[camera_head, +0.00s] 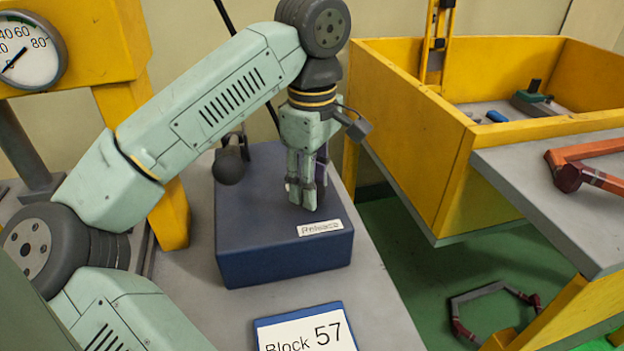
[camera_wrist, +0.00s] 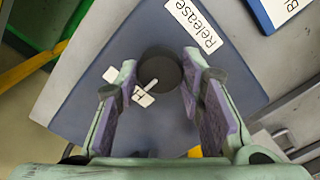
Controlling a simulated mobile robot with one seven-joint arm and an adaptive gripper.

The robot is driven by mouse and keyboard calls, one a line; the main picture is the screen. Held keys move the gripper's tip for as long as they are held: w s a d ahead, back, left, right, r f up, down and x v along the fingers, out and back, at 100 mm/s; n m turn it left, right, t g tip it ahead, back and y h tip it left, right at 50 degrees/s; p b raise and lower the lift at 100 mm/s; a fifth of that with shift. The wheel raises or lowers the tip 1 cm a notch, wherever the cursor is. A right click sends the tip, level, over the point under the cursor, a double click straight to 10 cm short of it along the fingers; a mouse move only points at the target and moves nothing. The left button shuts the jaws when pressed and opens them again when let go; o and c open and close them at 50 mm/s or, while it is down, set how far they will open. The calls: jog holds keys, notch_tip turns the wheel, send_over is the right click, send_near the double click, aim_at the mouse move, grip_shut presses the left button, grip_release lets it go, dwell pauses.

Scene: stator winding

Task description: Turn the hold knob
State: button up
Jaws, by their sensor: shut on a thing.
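The hold knob is a dark round knob (camera_wrist: 160,66) with a white pointer line, on top of a blue box (camera_head: 285,262). In the wrist view the pointer runs toward the lower left. A "Release" label (camera_wrist: 195,22) lies above right of the knob; the label also shows in the head view (camera_head: 320,228). A white label (camera_wrist: 142,98) at lower left is partly hidden by a finger. My gripper (camera_wrist: 161,76) points down with its purple-padded fingers shut on the knob. In the head view my gripper (camera_head: 303,196) hides most of the knob.
A dark ball-ended lever (camera_head: 229,168) stands at the box's back left. A "Block 57" sign (camera_head: 305,330) lies in front of the box. A yellow bin (camera_head: 410,115) stands to the right, and a yellow press with a dial (camera_head: 28,52) to the left.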

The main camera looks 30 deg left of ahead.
jog(key=o, duration=1.2)
jog(key=shift+c, duration=0.2)
jog(key=shift+r, duration=0.1)
notch_tip(320, 180, up, 7)
jog(key=shift+r, duration=0.15)
